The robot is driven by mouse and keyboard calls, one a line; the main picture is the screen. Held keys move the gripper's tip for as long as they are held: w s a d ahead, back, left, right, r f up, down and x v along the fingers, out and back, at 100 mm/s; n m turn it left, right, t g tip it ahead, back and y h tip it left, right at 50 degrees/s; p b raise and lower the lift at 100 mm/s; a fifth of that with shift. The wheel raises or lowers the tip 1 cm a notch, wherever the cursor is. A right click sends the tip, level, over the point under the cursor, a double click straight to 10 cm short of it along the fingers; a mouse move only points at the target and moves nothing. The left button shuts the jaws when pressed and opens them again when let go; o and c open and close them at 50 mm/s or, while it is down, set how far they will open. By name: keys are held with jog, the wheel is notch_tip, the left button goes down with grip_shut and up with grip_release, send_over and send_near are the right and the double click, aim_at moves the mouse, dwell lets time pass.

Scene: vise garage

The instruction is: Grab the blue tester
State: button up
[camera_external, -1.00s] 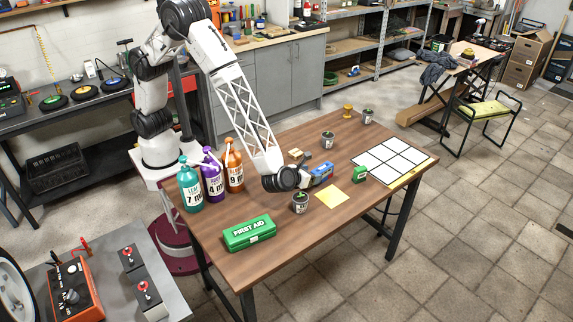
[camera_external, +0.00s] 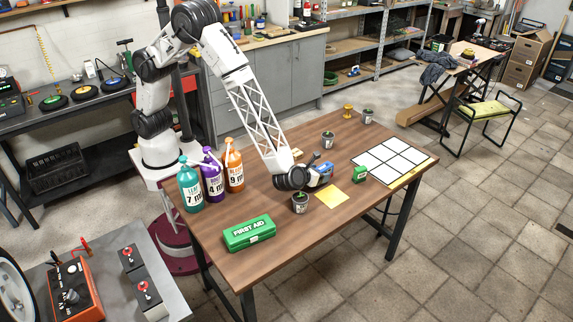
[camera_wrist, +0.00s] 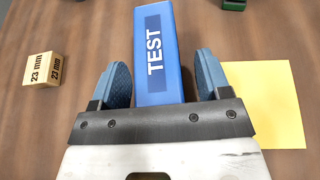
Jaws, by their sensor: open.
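The blue tester (camera_wrist: 157,52) is a long blue block marked TEST, lying on the wooden table in the wrist view. My gripper (camera_wrist: 161,78) is open, with one finger pad on each side of the tester's near end. I see a small gap on each side, and I cannot tell whether either pad touches it. In the external view the blue tester (camera_external: 323,172) is partly hidden by my gripper (camera_external: 314,172), which is low over the middle of the table. The tester's near end is hidden under my gripper in the wrist view.
A wooden block marked 23 mm (camera_wrist: 43,70) lies left of the tester, and a yellow sheet (camera_wrist: 266,105) lies to the right. A potted plant (camera_external: 300,203), green box (camera_external: 360,174), first aid case (camera_external: 249,233) and white grid (camera_external: 391,161) are also on the table.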

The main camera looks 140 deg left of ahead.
aim_at(319, 170)
dwell(0.3)
jog(key=c, duration=1.1)
jog(key=shift+r, duration=0.15)
jog(key=shift+r, duration=4.9)
